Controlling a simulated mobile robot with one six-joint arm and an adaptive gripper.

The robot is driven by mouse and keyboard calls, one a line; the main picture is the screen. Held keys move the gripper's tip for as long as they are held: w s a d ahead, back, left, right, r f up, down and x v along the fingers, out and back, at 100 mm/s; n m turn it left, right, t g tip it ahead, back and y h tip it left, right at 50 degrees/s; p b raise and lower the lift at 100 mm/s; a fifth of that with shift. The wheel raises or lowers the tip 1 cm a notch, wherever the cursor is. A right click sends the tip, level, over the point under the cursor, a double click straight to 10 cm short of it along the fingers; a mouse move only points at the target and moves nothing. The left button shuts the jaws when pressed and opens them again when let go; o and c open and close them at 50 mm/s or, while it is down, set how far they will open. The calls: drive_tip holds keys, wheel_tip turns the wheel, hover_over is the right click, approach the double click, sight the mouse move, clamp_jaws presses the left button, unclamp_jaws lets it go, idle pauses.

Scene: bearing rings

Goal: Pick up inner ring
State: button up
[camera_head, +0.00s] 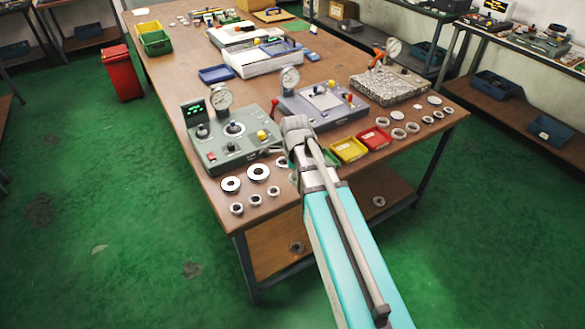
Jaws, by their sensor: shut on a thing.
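My gripper (283,156) is small in the view, at the far end of my arm, just right of the green-grey gauge device. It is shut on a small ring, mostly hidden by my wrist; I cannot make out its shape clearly. Small thick rings, which look like inner rings, stand in a row on the table's near left part: one at the left (237,208), one in the middle (255,199) and one at the right (273,191). Two larger rings with pale faces lie behind them, a left one (231,184) and a right one (258,173).
The green-grey gauge device (228,135) stands left of my gripper, a second gauge device (318,104) behind it. Yellow (349,150) and red (374,138) bins stand to the right, then several flat rings (398,133). A granite block with a gauge (390,86) stands farther back.

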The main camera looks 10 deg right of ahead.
drive_tip(key=s+r+p, duration=0.2)
drive_tip(key=s+r, duration=0.1)
drive_tip(key=s, duration=0.4)
drive_tip(key=shift+s+r+p, duration=0.2)
drive_tip(key=shift+s+p, duration=0.1)
drive_tip(key=shift+s, duration=0.1)
drive_tip(key=shift+s, duration=0.15)
